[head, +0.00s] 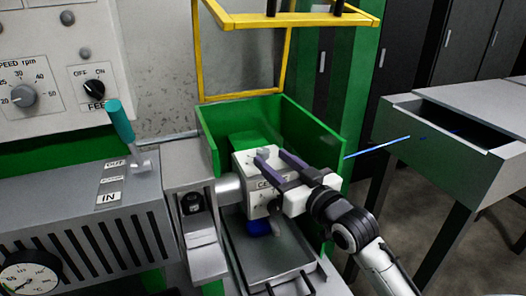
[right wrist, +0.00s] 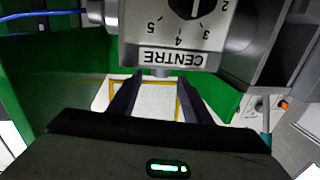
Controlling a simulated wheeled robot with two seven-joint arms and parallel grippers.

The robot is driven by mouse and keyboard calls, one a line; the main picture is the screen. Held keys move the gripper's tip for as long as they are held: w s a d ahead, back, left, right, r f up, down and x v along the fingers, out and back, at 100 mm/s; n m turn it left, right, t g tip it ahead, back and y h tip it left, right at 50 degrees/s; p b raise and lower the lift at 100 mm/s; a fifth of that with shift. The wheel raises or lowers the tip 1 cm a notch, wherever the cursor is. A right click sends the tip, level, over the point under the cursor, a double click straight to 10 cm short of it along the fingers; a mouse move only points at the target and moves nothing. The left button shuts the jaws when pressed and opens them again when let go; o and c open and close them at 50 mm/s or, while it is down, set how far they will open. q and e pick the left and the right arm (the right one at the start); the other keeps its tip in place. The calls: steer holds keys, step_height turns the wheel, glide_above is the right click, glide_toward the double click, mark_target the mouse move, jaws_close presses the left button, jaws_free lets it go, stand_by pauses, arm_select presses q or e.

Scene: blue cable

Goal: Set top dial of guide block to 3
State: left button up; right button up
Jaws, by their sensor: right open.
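The grey guide block (head: 247,166) stands inside the green enclosure in the head view. In the right wrist view it appears upside down, with a "CENTRE" label and a black dial (right wrist: 192,8) marked with numbers; a white line on it lies near 4, but the dial is cut by the frame edge. A small grey stub (right wrist: 158,72) shows at the block's top, between the fingers; I see no scale for it. My right gripper (head: 270,157) is open, its fingers over the block's top, contact unclear. My left gripper is out of view.
Green enclosure walls (head: 312,130) surround the block, under a raised yellow frame (head: 197,50). A blue cable (head: 378,148) runs right to a grey bench (head: 440,160) with an open slot. A teal-handled lever (head: 122,122) and a control panel stand left.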

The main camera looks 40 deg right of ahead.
mark_target(267, 154)
steer(key=shift+w+d, duration=0.15)
steer(key=shift+w, duration=2.6)
steer(key=c, duration=1.1)
steer(key=shift+o, duration=0.2)
steer(key=shift+n+y, duration=0.7)
steer(key=shift+y, duration=0.4)
steer(key=o, duration=1.1)
steer(key=shift+c, duration=0.2)
